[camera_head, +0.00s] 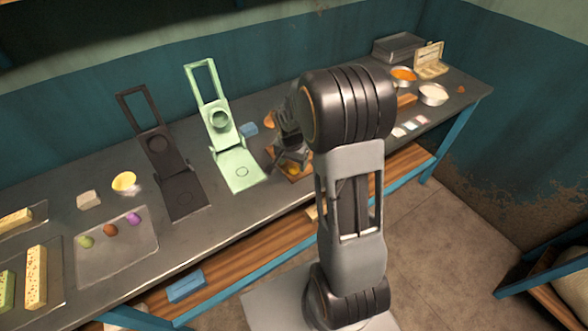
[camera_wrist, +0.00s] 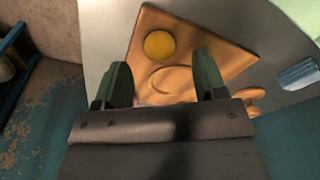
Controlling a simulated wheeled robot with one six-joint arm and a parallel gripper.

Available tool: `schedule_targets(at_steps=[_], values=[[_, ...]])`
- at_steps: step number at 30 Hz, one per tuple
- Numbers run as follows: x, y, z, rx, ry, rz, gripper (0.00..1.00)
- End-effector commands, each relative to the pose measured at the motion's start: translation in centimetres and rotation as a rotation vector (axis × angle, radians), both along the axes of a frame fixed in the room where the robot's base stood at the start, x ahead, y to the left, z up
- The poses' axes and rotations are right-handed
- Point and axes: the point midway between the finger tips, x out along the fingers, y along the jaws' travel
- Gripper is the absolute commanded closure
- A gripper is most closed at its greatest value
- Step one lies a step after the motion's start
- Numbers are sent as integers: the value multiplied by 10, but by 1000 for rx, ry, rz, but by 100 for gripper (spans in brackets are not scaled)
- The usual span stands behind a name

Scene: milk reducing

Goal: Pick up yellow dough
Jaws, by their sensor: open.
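The yellow dough (camera_wrist: 160,45) is a small round ball on a wooden board (camera_wrist: 215,51) in the wrist view. In the head view a bit of the yellow dough (camera_head: 293,168) shows below my gripper, mostly hidden by it. My gripper (camera_wrist: 164,78) is open and empty, its two green fingers apart above the board. The dough lies beyond the fingertips in the wrist view, close to the gap between them. In the head view my gripper (camera_head: 291,158) is over the board, partly hidden by my arm.
A light green press (camera_head: 241,170) and a dark press (camera_head: 180,193) stand open left of my gripper. A small blue block (camera_head: 249,129) lies behind the board. A clear tray (camera_head: 118,254) with green, brown and purple balls is at left. Bowls (camera_head: 433,95) stand at right.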

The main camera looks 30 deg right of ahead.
Motion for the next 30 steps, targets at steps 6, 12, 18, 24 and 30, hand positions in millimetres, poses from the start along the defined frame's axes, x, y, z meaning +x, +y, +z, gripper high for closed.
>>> schedule_targets(at_steps=[6, 12, 18, 24, 30], values=[[2, -4, -28, 2, 4, -1, 35], [3, -5, -38, 1, 1, -1, 35], [3, -5, -38, 1, -1, 0, 36], [3, -5, -38, 1, 0, 0, 55], [3, -5, -38, 1, 0, 0, 74]])
